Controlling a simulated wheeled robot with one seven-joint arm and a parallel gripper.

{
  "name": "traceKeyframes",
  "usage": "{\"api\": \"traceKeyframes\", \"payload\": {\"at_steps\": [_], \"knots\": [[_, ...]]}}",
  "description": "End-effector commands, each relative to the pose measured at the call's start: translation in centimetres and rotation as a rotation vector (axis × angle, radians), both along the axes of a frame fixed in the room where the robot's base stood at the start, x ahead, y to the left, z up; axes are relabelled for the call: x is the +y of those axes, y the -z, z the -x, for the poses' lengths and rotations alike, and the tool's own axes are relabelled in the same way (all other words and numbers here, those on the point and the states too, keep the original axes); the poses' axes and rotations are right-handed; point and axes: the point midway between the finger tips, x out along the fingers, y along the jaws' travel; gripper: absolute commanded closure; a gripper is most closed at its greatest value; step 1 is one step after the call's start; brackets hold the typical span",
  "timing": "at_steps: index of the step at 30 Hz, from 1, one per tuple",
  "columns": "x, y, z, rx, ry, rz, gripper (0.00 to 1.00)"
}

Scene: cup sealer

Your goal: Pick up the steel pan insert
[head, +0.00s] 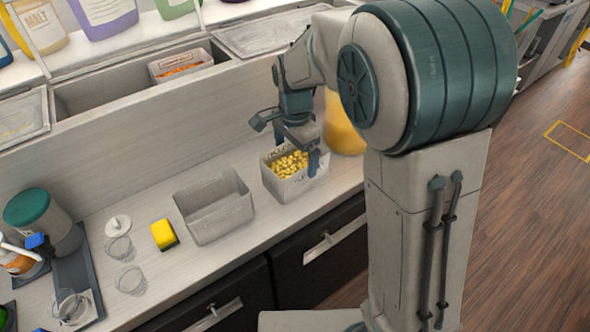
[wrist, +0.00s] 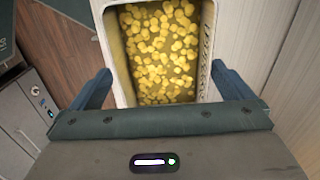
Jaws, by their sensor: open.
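A light grey rectangular pan insert (head: 283,190) filled with yellow pieces stands on the counter below my gripper. In the wrist view its rim (wrist: 117,65) shows, with the yellow pieces (wrist: 160,50) inside. My gripper (head: 288,143) is open and points down over this pan. In the wrist view the two blue fingers of my gripper (wrist: 163,86) are spread, one on each side of the pan's near end. I cannot tell whether they touch it. A second, empty grey pan (head: 216,215) stands just left of it. Which pan is the steel one is not clear.
A yellow sponge (head: 164,235), clear cups (head: 130,280) and a green-lidded container (head: 40,220) stand further left. A yellow round container (head: 343,130) stands close behind the filled pan. A raised ledge holds a pan of orange pieces (head: 181,66).

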Motion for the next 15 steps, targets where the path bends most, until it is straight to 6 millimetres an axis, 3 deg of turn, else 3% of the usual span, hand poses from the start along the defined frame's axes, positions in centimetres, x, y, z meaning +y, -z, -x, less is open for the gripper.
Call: {"api": "traceKeyframes", "payload": {"at_steps": [15], "knots": [[0.0, 5.3, -0.4, 0.000, -0.001, 0.001, 0.00]]}}
